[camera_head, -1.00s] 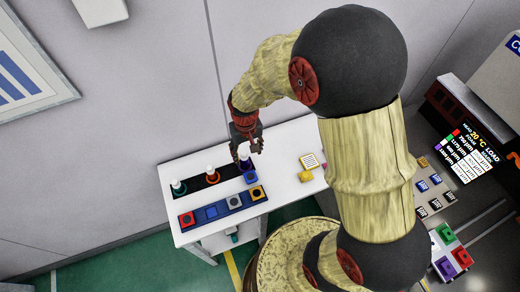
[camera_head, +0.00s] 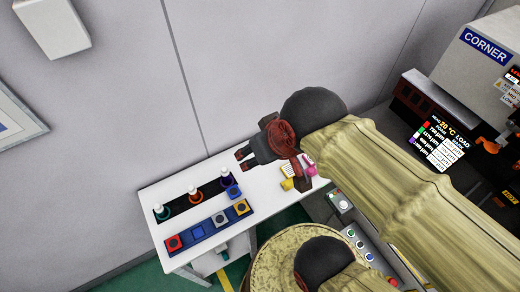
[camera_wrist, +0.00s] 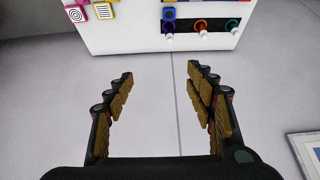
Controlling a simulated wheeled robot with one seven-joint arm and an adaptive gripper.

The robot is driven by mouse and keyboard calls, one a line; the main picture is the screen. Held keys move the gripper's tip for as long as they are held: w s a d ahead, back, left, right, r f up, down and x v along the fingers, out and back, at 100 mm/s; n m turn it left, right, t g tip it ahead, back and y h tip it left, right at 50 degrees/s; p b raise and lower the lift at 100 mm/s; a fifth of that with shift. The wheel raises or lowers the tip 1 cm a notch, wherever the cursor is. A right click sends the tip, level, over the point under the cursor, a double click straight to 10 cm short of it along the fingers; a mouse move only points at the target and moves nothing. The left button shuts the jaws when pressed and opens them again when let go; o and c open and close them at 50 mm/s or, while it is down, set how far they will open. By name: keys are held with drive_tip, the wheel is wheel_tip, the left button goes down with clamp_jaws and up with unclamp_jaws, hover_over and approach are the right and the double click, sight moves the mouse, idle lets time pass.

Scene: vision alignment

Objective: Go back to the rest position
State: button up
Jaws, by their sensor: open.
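My gripper (camera_head: 241,159) is open, its two fingers wide apart with nothing between them in the wrist view (camera_wrist: 160,76). In the head view it is at the right of the white table (camera_head: 154,196), above and apart from the pegs. Three white-tipped pegs stand in a dark strip at the back: one with a green base (camera_head: 161,212), one with an orange base (camera_head: 194,195) and one with a purple base (camera_head: 225,181). In the wrist view the table shows upside down at the top, beyond the fingertips.
A blue strip (camera_head: 210,229) with several coloured squares lies at the table's front. A blue block (camera_head: 234,192) sits beside the pegs. Yellow (camera_head: 287,184) and pink (camera_head: 310,168) pieces lie at the right. A machine with a screen (camera_head: 435,130) stands at the right.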

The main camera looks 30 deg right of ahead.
drive_tip(key=shift+w, duration=0.1)
wheel_tip(320, 180, down, 5)
drive_tip(key=b, duration=0.5)
drive_tip(key=shift+f, duration=0.1)
drive_tip(key=shift+r, duration=0.2)
drive_tip(key=shift+c, duration=0.8)
